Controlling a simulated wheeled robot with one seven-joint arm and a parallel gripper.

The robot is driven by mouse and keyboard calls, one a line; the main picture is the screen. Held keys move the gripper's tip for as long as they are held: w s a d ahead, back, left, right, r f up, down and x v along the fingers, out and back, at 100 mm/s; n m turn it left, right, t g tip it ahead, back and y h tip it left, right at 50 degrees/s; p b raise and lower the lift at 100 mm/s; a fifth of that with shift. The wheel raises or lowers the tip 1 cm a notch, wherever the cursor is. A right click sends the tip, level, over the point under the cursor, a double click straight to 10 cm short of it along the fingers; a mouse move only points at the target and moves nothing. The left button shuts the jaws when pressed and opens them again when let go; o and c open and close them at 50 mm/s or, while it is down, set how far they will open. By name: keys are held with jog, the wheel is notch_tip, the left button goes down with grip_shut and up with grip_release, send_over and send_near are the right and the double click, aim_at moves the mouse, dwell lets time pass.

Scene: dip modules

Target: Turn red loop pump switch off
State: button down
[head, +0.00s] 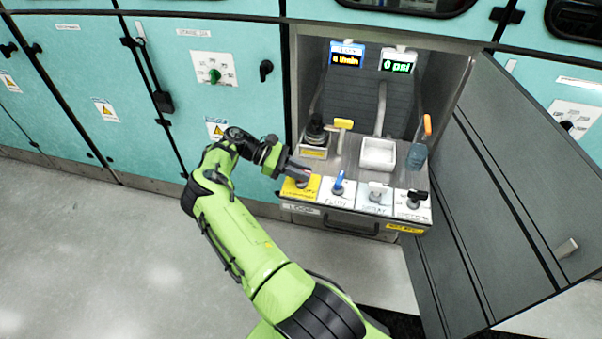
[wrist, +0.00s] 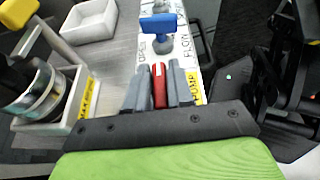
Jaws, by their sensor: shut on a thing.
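The red switch handle (wrist: 159,86) shows in the wrist view between the two grey fingers of my gripper (wrist: 160,88). The fingers are shut on it. It sits by the yellow plate marked PUMP (wrist: 188,91). In the head view my gripper (head: 300,173) reaches the yellow label plate (head: 300,187) at the left end of the row of switches. The gripper hides most of the red handle there.
A blue switch (head: 338,182) marked FLOW stands just right of the red one, with two more switches further right. A white tray (head: 378,154) and a black-topped device (head: 315,133) sit behind. The open cabinet door (head: 510,170) bounds the right side.

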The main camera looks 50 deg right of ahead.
jog(key=shift+m+y, duration=0.3)
jog(key=shift+y, duration=0.1)
jog(key=c, duration=1.1)
grip_release()
jog(key=shift+r, duration=0.1)
